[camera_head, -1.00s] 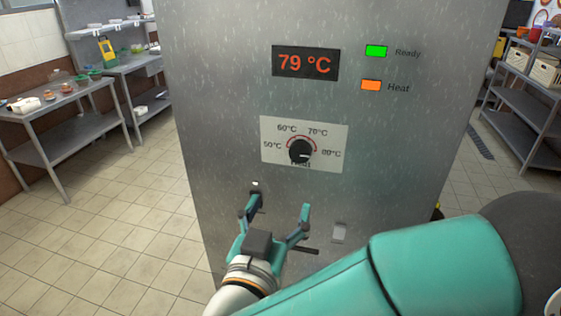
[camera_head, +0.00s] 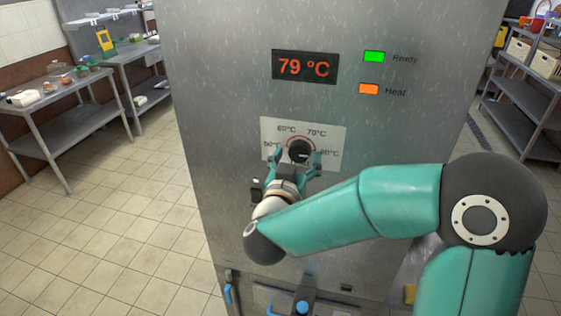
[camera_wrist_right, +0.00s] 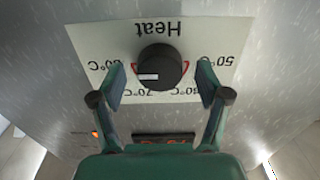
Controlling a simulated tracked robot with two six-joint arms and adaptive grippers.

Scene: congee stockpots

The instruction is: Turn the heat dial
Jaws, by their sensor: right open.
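The heat dial (camera_head: 299,150) is a round black knob with a white mark. It sits on a pale plate (camera_head: 336,135) with temperature marks on a tall steel cabinet. The mark points right, near 80°C. My right gripper (camera_head: 295,160) is open, with its fingertips on either side of the dial. In the right wrist view the dial (camera_wrist_right: 160,67) lies between the open fingers (camera_wrist_right: 160,86), with gaps on both sides. The red display (camera_head: 304,67) reads 79 °C. My left gripper is not in view.
Green Ready (camera_head: 374,57) and orange Heat (camera_head: 368,89) lamps are lit on the cabinet. Steel tables (camera_head: 70,100) stand at the left and a shelf rack (camera_head: 525,95) at the right. Blue-handled parts (camera_head: 302,307) sit low on the cabinet front.

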